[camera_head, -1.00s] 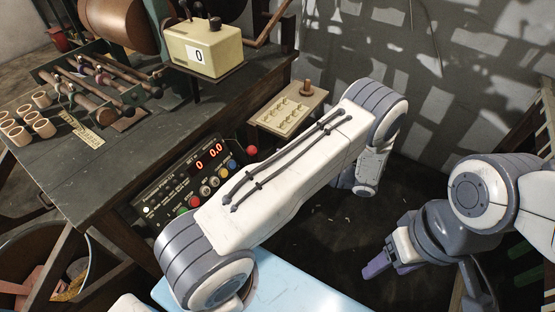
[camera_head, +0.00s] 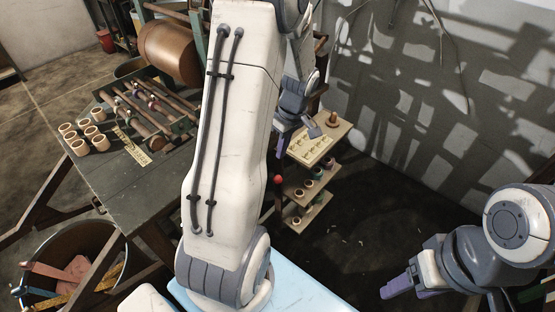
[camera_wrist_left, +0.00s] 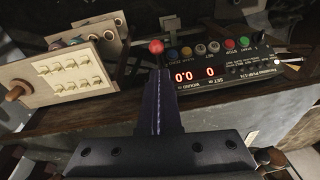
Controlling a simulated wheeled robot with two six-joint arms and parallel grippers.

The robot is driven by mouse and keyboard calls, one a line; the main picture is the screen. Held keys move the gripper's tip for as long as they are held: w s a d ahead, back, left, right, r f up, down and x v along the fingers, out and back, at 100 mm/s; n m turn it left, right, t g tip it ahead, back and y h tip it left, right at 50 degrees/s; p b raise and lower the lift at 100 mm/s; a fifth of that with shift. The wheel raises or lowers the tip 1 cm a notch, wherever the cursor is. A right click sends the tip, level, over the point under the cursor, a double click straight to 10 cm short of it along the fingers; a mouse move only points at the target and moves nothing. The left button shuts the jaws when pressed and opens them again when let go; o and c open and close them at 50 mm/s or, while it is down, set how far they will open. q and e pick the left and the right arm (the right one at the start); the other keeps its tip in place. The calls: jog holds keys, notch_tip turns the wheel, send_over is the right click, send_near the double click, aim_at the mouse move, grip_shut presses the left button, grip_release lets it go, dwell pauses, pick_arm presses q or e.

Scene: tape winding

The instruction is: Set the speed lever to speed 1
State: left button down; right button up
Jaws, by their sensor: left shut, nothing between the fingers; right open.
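A red ball knob (camera_head: 278,180), which looks like the speed lever's end, shows right of my left arm in the head view. It also shows in the left wrist view (camera_wrist_left: 156,46), beside the control panel (camera_wrist_left: 238,68) with red digits and coloured buttons. Its setting cannot be read. My left gripper (camera_head: 282,144) is shut and empty above the knob in the head view. In the left wrist view its fingers (camera_wrist_left: 160,76) point at the knob, just below it in the picture; contact cannot be told. My right gripper (camera_head: 408,290) is open and empty, away at the lower right.
A small shelf rack (camera_head: 305,190) with a pegged top board (camera_head: 312,150) stands beside the knob. The workbench (camera_head: 150,195) holds several wooden rings (camera_head: 88,137) and a copper drum (camera_head: 168,50). A bin (camera_head: 75,250) is at lower left. My left arm hides the panel in the head view.

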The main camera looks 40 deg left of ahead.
pick_arm(q)
jog(key=shift+n, duration=0.5)
jog(key=f, duration=0.3)
jog(key=a+f, duration=0.1)
jog(key=f, duration=0.2)
jog(key=a+f, duration=0.1)
jog(key=f, duration=0.2)
jog(key=shift+f, duration=0.1)
pick_arm(e)
jog(key=shift+f, duration=0.1)
pick_arm(q)
jog(key=shift+d+b, duration=0.1)
jog(key=shift+b, duration=0.25)
pick_arm(e)
jog(key=shift+f, duration=0.1)
